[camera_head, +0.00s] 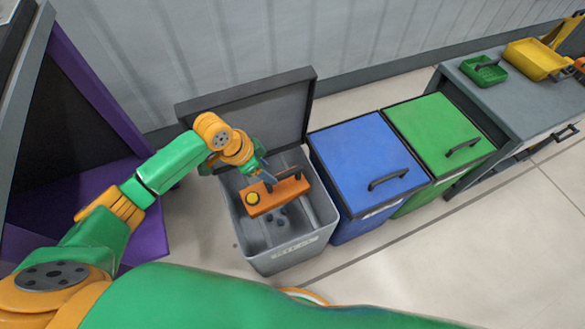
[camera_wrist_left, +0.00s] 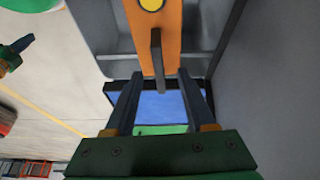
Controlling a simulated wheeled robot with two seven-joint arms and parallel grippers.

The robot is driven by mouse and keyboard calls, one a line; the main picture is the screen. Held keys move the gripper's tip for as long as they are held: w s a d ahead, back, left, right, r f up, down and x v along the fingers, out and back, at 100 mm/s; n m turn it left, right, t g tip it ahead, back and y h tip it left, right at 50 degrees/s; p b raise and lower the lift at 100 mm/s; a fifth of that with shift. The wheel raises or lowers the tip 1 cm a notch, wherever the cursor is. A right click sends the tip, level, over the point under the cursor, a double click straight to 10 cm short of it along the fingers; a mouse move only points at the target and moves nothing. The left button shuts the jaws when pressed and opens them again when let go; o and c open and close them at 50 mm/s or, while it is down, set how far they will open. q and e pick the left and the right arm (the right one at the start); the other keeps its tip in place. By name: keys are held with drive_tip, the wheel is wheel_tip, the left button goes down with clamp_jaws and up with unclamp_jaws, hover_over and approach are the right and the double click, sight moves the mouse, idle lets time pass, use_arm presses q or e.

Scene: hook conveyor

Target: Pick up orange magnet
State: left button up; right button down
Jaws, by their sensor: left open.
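The orange magnet (camera_head: 277,196) is a block with a yellow round button and a dark handle. It sits tilted in the mouth of the open grey bin (camera_head: 290,250). In the left wrist view the magnet (camera_wrist_left: 155,25) is at the top, its dark handle pointing down to the fingers. My left gripper (camera_head: 267,180) is open just above the magnet. In the left wrist view its two fingers (camera_wrist_left: 161,85) stand apart on either side of the handle's near end. What seems to be my right gripper (camera_wrist_left: 14,50) shows partly at the left edge there.
The grey bin's lid (camera_head: 265,110) stands raised behind it. A blue-lidded bin (camera_head: 360,155) and a green-lidded bin (camera_head: 430,130) stand to its right. A grey workbench (camera_head: 520,105) holds green and yellow trays. A purple-sided frame (camera_head: 95,85) is at left.

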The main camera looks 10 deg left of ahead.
use_arm(q)
drive_tip(key=b, duration=0.2)
approach(292, 184)
drive_tip(key=a+f, duration=0.1)
drive_tip(key=f, duration=0.2)
drive_tip(key=shift+s+a, duration=0.2)
drive_tip(key=shift+a, duration=0.15)
drive_tip(key=shift+w+d+f, duration=0.15)
drive_tip(key=shift+w+f, duration=0.1)
drive_tip(key=shift+f, duration=0.15)
drive_tip(key=shift+c, duration=0.2)
clamp_jaws()
use_arm(e)
drive_tip(key=f, duration=0.1)
drive_tip(key=d, duration=0.1)
drive_tip(key=f, duration=0.1)
drive_tip(key=shift+w+d+f, duration=0.25)
drive_tip(key=shift+d+f, duration=0.05)
drive_tip(key=shift+a, duration=0.35)
drive_tip(key=shift+d, duration=0.1)
drive_tip(key=shift+d, duration=0.45)
use_arm(q)
drive_tip(key=shift+r, duration=0.1)
use_arm(e)
drive_tip(key=shift+a, duration=0.1)
